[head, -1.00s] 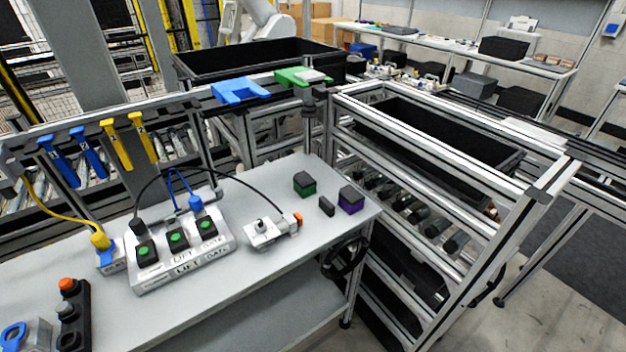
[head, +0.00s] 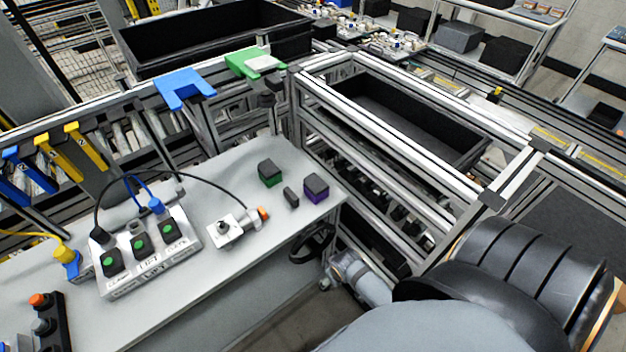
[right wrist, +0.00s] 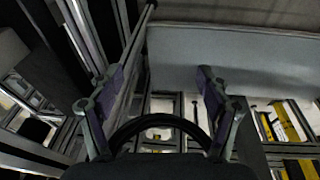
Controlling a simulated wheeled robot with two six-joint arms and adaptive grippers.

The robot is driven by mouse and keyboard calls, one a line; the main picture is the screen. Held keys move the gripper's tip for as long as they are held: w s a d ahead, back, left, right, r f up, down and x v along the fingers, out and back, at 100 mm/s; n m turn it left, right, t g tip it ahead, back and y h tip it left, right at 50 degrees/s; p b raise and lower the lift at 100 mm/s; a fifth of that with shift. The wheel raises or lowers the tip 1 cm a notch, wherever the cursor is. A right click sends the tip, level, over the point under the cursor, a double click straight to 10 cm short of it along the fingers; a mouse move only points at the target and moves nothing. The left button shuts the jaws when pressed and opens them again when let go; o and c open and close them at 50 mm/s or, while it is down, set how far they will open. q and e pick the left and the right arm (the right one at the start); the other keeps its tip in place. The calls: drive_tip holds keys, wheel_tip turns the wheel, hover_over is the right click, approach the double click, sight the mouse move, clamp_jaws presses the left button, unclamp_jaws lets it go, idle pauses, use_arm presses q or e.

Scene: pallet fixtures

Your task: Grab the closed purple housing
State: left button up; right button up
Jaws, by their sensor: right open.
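The purple housing (head: 316,188) stands near the right end of the grey table in the head view, with a dark lid on top of its purple lower part. A similar green housing (head: 270,172) with a dark lid stands to its left and farther back. A small dark block (head: 290,197) stands between them. My right gripper (right wrist: 160,76) is open in the right wrist view, with nothing between its fingers. My right arm fills the lower right of the head view, below and apart from the purple housing. The housing cannot be made out in the right wrist view. My left gripper is out of view.
The grey table (head: 205,303) also carries a white button box (head: 150,262) with cables and a metal fixture (head: 231,230). A metal rack (head: 345,160) with a black crate (head: 410,119) stands close on the right.

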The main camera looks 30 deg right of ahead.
drive_tip(key=w+r+p, duration=0.3)
drive_tip(key=w+r, duration=0.1)
drive_tip(key=r, duration=1.1)
use_arm(q)
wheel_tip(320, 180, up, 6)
drive_tip(key=p, duration=0.2)
use_arm(e)
wheel_tip(320, 180, up, 16)
drive_tip(key=r+g+y, duration=0.1)
drive_tip(key=g, duration=0.2)
hover_over(314, 183)
drive_tip(key=shift+s+f, duration=0.1)
drive_tip(key=shift+f, duration=0.15)
wheel_tip(314, 183, down, 5)
drive_tip(key=b, duration=0.5)
drive_tip(key=shift+s+r, duration=0.1)
drive_tip(key=shift+s, duration=0.05)
drive_tip(key=shift+f+b, duration=0.3)
drive_tip(key=shift+f, duration=0.1)
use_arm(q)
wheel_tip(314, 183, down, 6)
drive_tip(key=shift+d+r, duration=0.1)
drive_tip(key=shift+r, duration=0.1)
